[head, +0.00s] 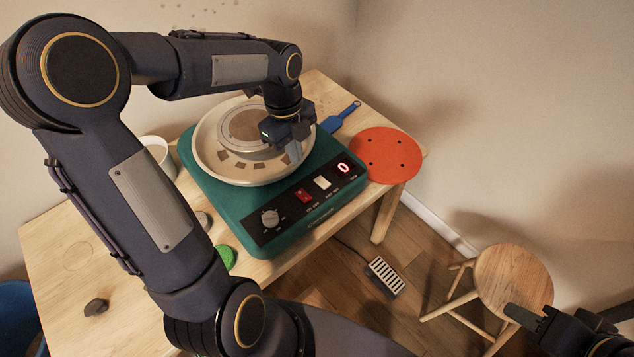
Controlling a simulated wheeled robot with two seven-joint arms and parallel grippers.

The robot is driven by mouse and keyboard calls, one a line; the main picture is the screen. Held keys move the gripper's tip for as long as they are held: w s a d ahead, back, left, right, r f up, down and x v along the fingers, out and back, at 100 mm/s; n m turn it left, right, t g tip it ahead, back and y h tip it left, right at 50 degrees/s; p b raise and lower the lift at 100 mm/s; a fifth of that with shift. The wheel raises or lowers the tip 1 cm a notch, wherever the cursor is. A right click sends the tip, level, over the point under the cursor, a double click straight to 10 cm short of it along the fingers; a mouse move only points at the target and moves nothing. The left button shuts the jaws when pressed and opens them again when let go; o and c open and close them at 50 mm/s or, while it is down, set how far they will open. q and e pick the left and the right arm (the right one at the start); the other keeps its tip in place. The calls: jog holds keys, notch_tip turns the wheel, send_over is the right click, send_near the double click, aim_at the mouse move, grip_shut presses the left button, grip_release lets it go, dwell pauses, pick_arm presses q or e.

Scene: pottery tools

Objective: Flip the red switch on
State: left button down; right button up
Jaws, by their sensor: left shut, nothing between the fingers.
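The red switch (303,196) sits on the black control panel along the front of the green pottery wheel (236,222). A white switch (322,183), a lit red display (343,168) and a grey knob (270,218) share that panel. My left gripper (294,154) is shut and empty, pointing down over the right part of the wheel's pan, behind the switches. It appears apart from the red switch. My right gripper (524,316) is at the lower right, over the stool and far from the wheel; whether its fingers are apart is unclear.
The wheel stands on a wooden table (65,240). A red-orange round bat (386,148) and a blue-handled tool (340,116) lie to its right. A white cup (160,152), a green lid (225,258) and a dark stone (95,306) are leftward. A stool (513,275) and foot pedal (385,276) stand on the floor.

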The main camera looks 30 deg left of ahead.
aim_at(307, 199)
pick_arm(q)
jog(key=shift+w+d+f+m, duration=0.1)
jog(key=shift+w+f+m, duration=0.25)
jog(key=shift+w+m, duration=0.4)
jog(key=shift+s, duration=0.1)
jog(key=f, duration=0.4)
jog(key=d+f, duration=0.1)
jog(key=f, duration=0.4)
jog(key=f+p, duration=0.1)
jog(key=f, duration=0.4)
jog(key=shift+s+d, duration=0.3)
jog(key=shift+s, duration=0.05)
